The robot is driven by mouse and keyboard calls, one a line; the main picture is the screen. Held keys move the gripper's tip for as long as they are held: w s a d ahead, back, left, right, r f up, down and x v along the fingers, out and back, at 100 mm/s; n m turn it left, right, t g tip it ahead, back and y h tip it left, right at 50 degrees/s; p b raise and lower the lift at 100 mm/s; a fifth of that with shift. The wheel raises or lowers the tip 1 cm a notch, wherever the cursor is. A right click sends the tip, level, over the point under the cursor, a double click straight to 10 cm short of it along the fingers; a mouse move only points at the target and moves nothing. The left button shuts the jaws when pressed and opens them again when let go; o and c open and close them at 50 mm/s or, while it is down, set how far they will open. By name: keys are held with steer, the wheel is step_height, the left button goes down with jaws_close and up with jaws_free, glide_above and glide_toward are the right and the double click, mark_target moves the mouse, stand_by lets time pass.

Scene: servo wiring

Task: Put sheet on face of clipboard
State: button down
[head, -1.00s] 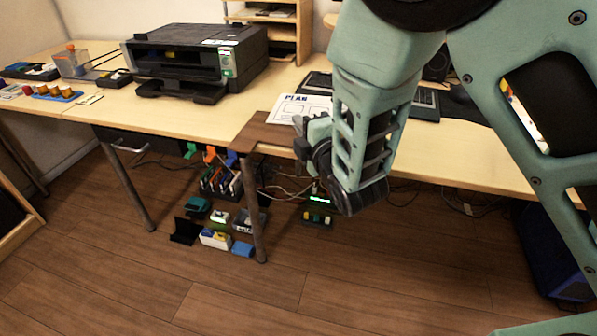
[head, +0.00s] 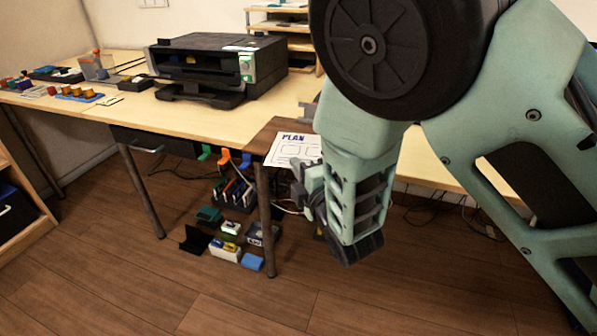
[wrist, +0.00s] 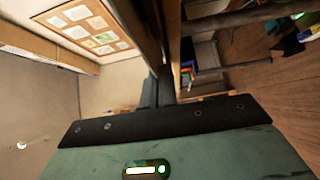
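The white sheet (head: 292,149), headed PLAN, is at the desk's front edge in the head view, face up. My gripper (head: 301,175) is at the sheet's near edge and appears shut on it; my wrist hides part of the contact. A brown board (head: 262,139), which looks like the clipboard, lies at the front edge, left of and partly behind the sheet. A grey metal piece (head: 307,112) shows at its far right. I cannot tell whether the sheet touches the board. In the wrist view, my gripper fingers (wrist: 157,88) look close together; the sheet cannot be made out.
A black printer (head: 215,68) stands on the desk behind the board. Small coloured parts (head: 80,94) lie at the far left. Under the desk are several small boxes (head: 228,232), cables and a desk leg (head: 266,215). The desk left of the board is mostly clear.

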steer(key=shift+f, duration=0.25)
steer(key=c, duration=1.7)
jaws_free()
steer(key=shift+r, duration=0.15)
